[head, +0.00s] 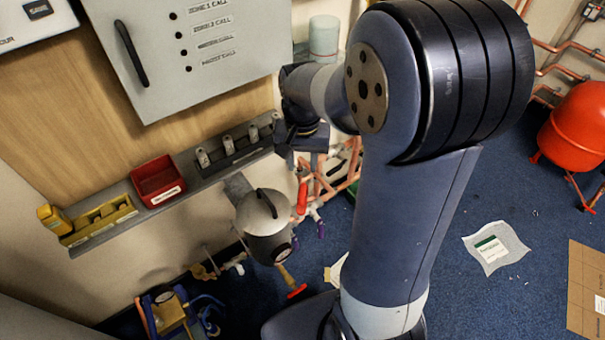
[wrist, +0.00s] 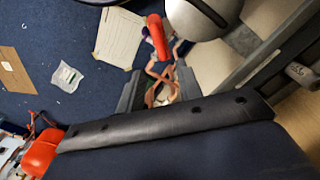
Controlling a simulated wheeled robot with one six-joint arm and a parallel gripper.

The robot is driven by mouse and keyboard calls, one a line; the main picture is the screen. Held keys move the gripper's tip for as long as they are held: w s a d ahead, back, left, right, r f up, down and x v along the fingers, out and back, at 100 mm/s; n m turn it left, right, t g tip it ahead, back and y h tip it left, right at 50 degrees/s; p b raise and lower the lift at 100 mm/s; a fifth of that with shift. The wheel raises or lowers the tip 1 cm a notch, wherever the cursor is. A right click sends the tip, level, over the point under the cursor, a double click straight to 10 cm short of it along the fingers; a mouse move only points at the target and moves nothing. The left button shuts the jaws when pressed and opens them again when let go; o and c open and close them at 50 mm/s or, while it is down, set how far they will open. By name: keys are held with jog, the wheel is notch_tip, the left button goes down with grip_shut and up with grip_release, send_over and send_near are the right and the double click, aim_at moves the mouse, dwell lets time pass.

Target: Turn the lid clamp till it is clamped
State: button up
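A grey pot with a domed lid and black handle (head: 265,212) stands below the shelf in the head view; part of its lid also shows at the top of the wrist view (wrist: 195,18). An upright red lever (head: 302,195) stands at the pot's right side, and a red handle shows beside the lid in the wrist view (wrist: 157,36). I cannot tell for sure which part is the lid clamp. My gripper (head: 303,150) is above and behind the lever, apart from it. In the wrist view its two fingers (wrist: 158,88) are spread with nothing between them.
A shelf (head: 180,200) runs along the wall with a red bin (head: 158,182) and a yellow holder (head: 98,220). A grey cabinet (head: 195,50) hangs above. Copper pipes (head: 340,172) lie close below my gripper.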

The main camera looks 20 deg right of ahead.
aim_at(302, 192)
notch_tip(302, 192, down, 10)
jog(key=shift+s+f+b, duration=0.1)
jog(key=shift+s+b, duration=0.05)
jog(key=shift+b, duration=0.75)
grip_shut()
